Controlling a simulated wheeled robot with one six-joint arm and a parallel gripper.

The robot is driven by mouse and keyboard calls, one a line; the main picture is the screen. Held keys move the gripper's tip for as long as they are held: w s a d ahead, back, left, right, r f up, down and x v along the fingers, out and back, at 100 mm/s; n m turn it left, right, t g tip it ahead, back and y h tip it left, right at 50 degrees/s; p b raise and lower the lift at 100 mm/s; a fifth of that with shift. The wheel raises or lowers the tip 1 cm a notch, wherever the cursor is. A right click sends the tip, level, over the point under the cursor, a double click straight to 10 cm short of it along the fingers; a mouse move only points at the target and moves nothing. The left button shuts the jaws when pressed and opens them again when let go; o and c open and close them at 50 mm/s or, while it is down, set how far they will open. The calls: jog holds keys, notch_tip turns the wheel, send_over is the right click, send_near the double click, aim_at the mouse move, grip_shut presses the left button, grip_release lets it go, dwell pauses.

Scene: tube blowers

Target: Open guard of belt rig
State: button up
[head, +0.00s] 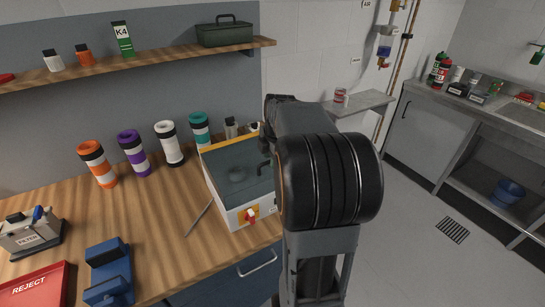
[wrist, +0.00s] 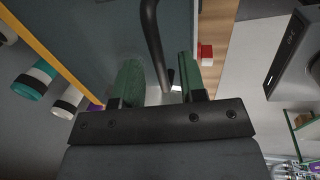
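The belt rig (head: 240,212) is a white box on the wooden bench with a yellow back edge and a red switch (head: 250,215) on its front. Its guard (head: 232,172), a grey see-through lid, lies flat over the top; it fills much of the wrist view (wrist: 95,35). A dark bar handle (wrist: 152,30) stands on the guard. My gripper (wrist: 158,82) is open, its two green fingers on either side of the handle's near end, with gaps visible. In the head view my arm hides the gripper and the rig's right side.
A thin rod (head: 199,216) lies left of the rig. Orange (head: 97,163), purple (head: 133,153), white (head: 168,143) and teal (head: 200,130) cylinders stand behind it. A blue fixture (head: 109,270) and red reject tray (head: 35,288) are at the front left. A shelf (head: 150,62) hangs above.

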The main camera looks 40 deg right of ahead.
grip_shut()
dwell(0.5)
